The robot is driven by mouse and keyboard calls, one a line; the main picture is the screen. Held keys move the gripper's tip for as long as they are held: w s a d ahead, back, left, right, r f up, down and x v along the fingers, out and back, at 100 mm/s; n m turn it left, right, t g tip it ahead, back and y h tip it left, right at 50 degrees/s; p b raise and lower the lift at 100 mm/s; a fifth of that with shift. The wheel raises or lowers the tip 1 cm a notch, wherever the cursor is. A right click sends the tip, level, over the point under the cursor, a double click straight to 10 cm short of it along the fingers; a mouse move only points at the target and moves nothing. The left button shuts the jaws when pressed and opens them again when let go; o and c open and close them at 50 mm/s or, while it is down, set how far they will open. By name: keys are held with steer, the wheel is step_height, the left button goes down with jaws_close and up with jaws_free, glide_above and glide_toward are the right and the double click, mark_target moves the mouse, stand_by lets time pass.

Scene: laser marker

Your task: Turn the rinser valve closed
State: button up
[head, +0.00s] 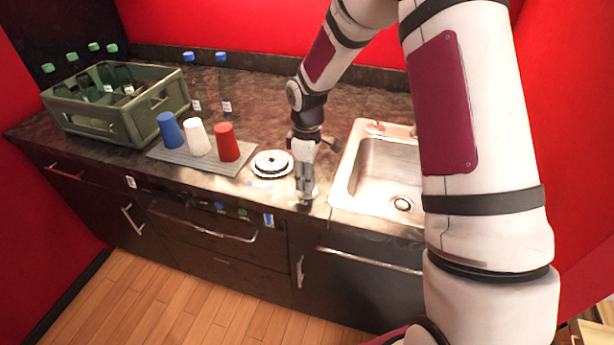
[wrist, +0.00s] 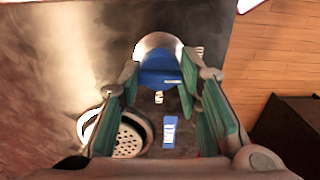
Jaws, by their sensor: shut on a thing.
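The rinser (head: 272,163) is a round white-rimmed disc set in the dark counter, left of the sink. In the wrist view its perforated plate (wrist: 130,135) shows at lower left, partly behind a finger. The rinser valve (wrist: 160,66), a blue knob with a silvery rounded part behind it, sits between the fingertips. My gripper (head: 306,194) points down at the counter's front edge, just right of the rinser. It also shows in the wrist view (wrist: 160,78), with its green-padded fingers on both sides of the knob, shut on it. In the head view my gripper hides the valve.
The sink (head: 347,180) is close to the right of my gripper. Blue, white and red cups (head: 227,142) stand on a grey mat (head: 183,157) to the left. A green crate of bottles (head: 107,130) and two loose bottles (head: 223,90) are farther back.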

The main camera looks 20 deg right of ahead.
steer(key=o, duration=1.1)
steer(key=shift+o, duration=0.2)
step_height(320, 180, up, 12)
